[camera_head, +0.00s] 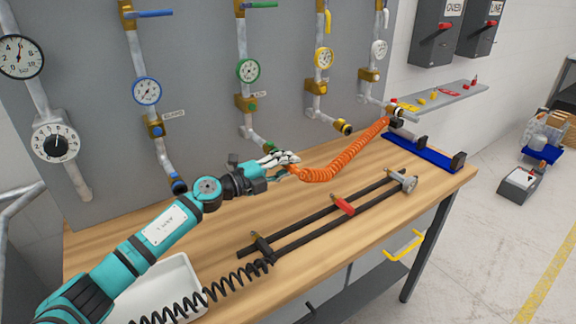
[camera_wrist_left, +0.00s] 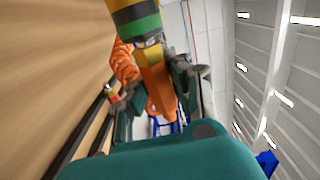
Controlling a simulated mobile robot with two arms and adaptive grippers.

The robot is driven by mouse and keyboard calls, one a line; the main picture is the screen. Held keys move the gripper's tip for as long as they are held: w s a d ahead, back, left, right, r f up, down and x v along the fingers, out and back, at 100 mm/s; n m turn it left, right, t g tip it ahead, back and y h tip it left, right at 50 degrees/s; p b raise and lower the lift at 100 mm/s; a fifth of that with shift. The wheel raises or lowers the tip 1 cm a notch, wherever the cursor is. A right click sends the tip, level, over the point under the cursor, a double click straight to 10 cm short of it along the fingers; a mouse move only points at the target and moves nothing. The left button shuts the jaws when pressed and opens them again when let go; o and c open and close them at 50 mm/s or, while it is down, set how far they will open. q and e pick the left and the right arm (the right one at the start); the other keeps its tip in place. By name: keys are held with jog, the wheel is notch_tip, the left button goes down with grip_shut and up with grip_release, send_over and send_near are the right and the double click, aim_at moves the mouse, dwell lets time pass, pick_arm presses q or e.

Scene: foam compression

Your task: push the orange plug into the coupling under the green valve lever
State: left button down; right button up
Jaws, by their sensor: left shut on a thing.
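In the left wrist view the coupling (camera_wrist_left: 136,18) is at the top, with a green and yellow band. My left gripper (camera_wrist_left: 158,88) is shut on the orange plug (camera_wrist_left: 155,78). The plug's front end is at the coupling's mouth; I cannot tell whether it is inside. An orange coiled hose (camera_head: 345,163) runs off right.
The wooden bench (camera_head: 345,245) carries black rails (camera_head: 300,225) with a red clamp (camera_head: 343,206), a blue rail (camera_head: 420,152) and a white tray (camera_head: 165,285). Other pipes with blue and yellow gauges stand on either side. The bench front right is clear.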

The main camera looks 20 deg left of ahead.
pick_arm(q)
jog(key=shift+w+a+r, duration=0.15)
jog(key=shift+w+a, duration=0.1)
jog(key=shift+a, duration=0.15)
jog(key=c, duration=1.2)
grip_release()
jog(key=shift+a, duration=0.1)
jog(key=shift+o, duration=0.2)
